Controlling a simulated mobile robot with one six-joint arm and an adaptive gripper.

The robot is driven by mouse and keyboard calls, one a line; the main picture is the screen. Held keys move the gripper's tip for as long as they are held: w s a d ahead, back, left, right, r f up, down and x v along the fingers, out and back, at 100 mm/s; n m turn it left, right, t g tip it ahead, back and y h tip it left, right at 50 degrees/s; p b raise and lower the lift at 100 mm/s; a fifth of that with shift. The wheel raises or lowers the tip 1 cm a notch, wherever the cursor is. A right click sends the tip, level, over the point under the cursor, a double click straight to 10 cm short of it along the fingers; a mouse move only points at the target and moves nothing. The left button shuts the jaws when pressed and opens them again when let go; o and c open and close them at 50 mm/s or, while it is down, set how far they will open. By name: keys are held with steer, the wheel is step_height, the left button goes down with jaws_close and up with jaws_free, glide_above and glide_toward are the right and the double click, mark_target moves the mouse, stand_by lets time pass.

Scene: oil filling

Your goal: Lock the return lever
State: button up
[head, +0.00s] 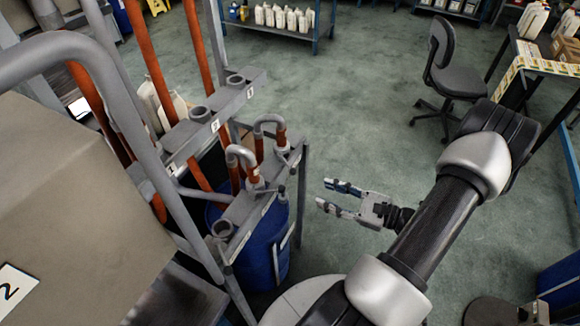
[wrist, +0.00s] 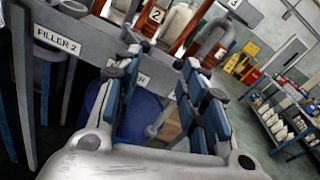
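My gripper (head: 324,193) is open and empty in the head view, its two fingers pointing left toward the filler rack (head: 240,215), with a gap between them. In the wrist view, the fingers of my gripper (wrist: 159,52) stand apart, facing the rack and a blue drum (wrist: 135,118). A small grey lever-like part with a rounded end (wrist: 160,122) shows between the fingers, apart from them. It may be the return lever, but I cannot tell for sure. The drum (head: 262,245) stands under the rack in the head view. Part of the rack front is hidden by the fingers.
Orange hoses with grey hooked nozzles (head: 240,155) stand in the rack. A "FILLER 2" label (wrist: 57,40) is on its beam. A grey machine (head: 70,210) fills the left. An office chair (head: 450,75) stands at back right. The green floor between is clear.

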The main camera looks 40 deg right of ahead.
mark_target(293, 173)
step_height(293, 173, down, 3)
steer(key=s+d+m+t+h, duration=0.2)
steer(key=d+m+h, duration=0.1)
steer(key=w+a+b, duration=0.1)
steer(key=w, duration=0.4)
steer(key=w+a, duration=0.1)
steer(key=w, duration=0.5)
steer(key=w+a+b, duration=0.1)
steer(key=w, duration=0.4)
steer(key=shift+w+a+r+b, duration=0.15)
steer(key=shift+w+a+b, duration=0.15)
steer(key=shift+w+b, duration=0.05)
steer(key=shift+c, duration=0.5)
jaws_close()
steer(key=shift+a, duration=0.1)
